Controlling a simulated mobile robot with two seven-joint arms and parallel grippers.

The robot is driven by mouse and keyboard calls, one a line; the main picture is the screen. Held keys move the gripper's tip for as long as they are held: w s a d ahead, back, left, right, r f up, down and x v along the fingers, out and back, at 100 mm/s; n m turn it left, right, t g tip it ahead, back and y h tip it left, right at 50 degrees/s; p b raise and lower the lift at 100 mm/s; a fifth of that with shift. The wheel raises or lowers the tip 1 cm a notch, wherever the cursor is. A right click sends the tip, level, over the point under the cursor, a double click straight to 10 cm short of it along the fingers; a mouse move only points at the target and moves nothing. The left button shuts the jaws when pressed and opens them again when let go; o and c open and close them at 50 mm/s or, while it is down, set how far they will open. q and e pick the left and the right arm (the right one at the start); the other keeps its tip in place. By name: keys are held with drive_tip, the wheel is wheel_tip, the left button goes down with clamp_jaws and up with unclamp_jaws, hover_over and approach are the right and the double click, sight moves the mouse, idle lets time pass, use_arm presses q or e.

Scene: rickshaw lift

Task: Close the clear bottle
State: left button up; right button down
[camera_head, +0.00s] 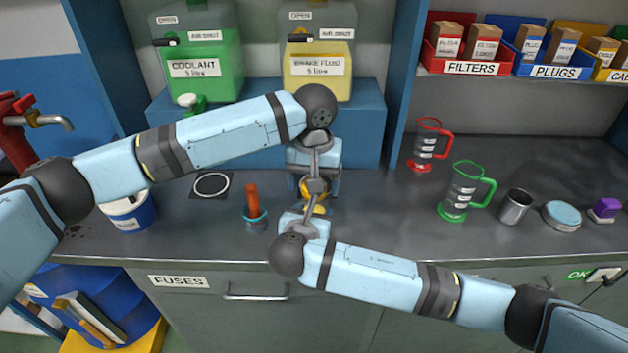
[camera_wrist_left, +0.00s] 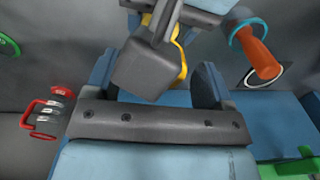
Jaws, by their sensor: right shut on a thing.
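My right gripper (camera_head: 315,188) comes up from below in the head view. It is shut on a yellow thing (camera_head: 313,207), mostly covered by the jaws. The yellow thing also shows in the left wrist view (camera_wrist_left: 180,62). I cannot tell whether it is part of the clear bottle; no clear bottle or cap shows plainly. My left gripper (camera_head: 314,180) points down just behind the right one.
A red-handled jug (camera_head: 425,148), green-handled jug (camera_head: 463,192) and metal cup (camera_head: 514,206) stand right. The blue tank stand (camera_head: 357,130) is behind.

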use_arm(q)
drive_tip(key=shift+r, duration=2.25)
drive_tip(key=shift+r+n, duration=1)
drive_tip(key=shift+r, duration=0.75)
drive_tip(key=shift+c, duration=0.3)
wheel_tip(320, 180, down, 8)
drive_tip(key=shift+f, duration=0.1)
